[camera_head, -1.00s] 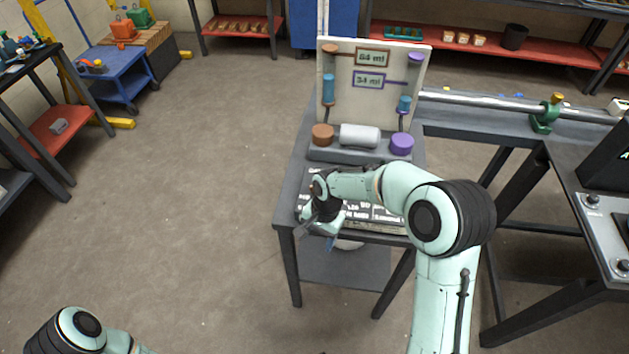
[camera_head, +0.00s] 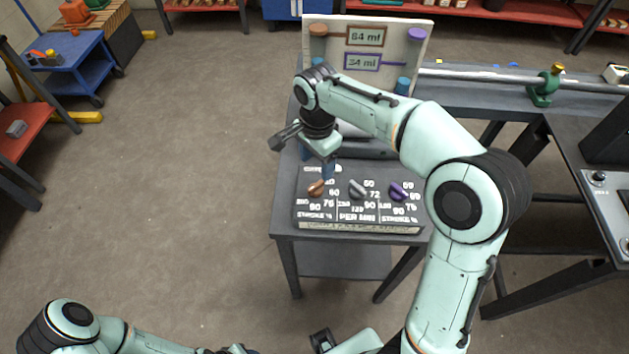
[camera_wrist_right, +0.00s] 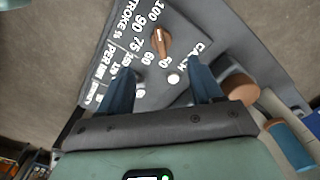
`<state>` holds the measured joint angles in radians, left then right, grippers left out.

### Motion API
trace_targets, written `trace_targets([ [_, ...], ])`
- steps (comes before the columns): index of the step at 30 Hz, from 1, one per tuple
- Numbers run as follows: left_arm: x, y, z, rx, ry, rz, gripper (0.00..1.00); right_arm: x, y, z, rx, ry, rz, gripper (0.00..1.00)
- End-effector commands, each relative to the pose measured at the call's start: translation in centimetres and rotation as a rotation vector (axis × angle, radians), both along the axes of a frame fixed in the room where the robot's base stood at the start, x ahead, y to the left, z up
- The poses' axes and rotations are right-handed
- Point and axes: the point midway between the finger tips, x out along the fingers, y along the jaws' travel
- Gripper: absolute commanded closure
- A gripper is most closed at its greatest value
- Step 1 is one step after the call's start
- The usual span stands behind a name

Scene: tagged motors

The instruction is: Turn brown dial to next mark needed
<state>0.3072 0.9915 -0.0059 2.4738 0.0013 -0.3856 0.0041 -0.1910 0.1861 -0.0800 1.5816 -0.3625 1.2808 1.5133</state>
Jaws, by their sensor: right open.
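The brown dial (camera_head: 317,187) is the left one of three dials on a dark panel (camera_head: 362,228) with white numbers. In the right wrist view the brown dial (camera_wrist_right: 162,42) lies ahead of the fingers, beside the marks 50 to 100 and "STROKE %". My right gripper (camera_head: 322,168) is just behind and above the dial. Its two blue fingers (camera_wrist_right: 162,86) are apart with nothing between them, and do not reach the dial. A brown-framed plate (camera_head: 366,36) on the upright board reads about 64 or 84 ml. My left arm (camera_head: 75,325) is at the bottom left; its gripper is not clear.
A grey dial (camera_head: 358,190) and a purple dial (camera_head: 398,190) stand to the right of the brown one. The board (camera_head: 418,48) rises behind, with a purple-framed 34 ml plate (camera_head: 362,62). My right forearm hides part of the board's base.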

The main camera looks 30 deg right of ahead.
Motion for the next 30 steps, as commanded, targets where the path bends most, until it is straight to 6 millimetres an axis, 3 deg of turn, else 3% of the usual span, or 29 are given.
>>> trace_targets([
  [1,-0.2,0.0,-0.4,0.0,0.002,0.0,0.57,-0.1,0.0,-1.5,-0.001,0.008,0.0,0.35],
  [6,-0.5,0.0,-0.9,0.0,0.006,0.0,0.57,-0.1,0.0,-5.2,-0.001,0.007,0.001,0.35],
  [12,-0.7,0.0,-1.3,0.001,0.008,0.0,0.57,0.0,0.0,-8.3,-0.001,0.004,0.002,0.35],
  [18,-0.7,0.0,-1.4,0.001,0.008,0.0,0.57,0.0,0.0,-9.8,0.0,0.001,0.002,0.35],
  [27,-0.7,0.0,-1.4,0.001,0.008,0.0,0.57,0.0,0.0,-9.9,0.0,0.0,0.002,0.35],
  [30,-0.7,0.0,-1.4,0.001,0.008,0.0,0.57,0.0,0.0,-9.9,0.0,0.0,0.002,0.68],
])
